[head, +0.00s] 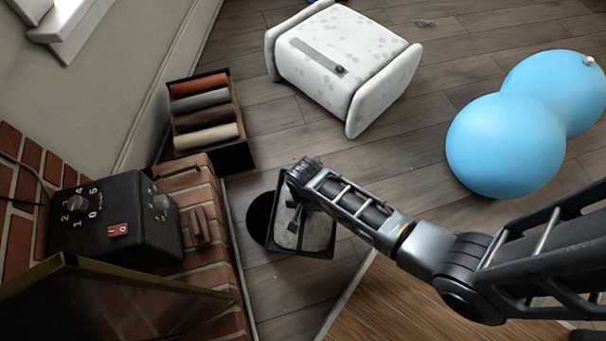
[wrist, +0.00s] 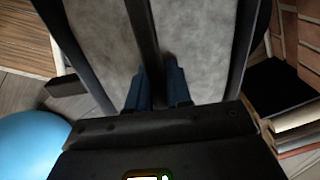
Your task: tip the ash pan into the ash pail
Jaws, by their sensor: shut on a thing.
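The ash pan (head: 332,232) is a dark-rimmed rectangular tray with mottled grey ash inside, in the middle of the head view. It fills the upper wrist view, with its dark side wall (wrist: 243,50) at the right and a dark bar (wrist: 143,35) running lengthwise over the grey. My gripper (wrist: 155,88) is shut on the pan at this bar; its exact grasp is partly hidden. The ash pail (head: 258,217) shows as a dark round shape at the pan's left, partly covered by the pan. Whether they touch I cannot tell.
A brick hearth (head: 215,255) with a black control box (head: 115,222) stands close left. A black crate (head: 242,158) of coloured rolls lies behind. A white speckled stool-like block (head: 345,60) and a blue double balloon shape (head: 505,145) stand farther off. Wood floor lies between.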

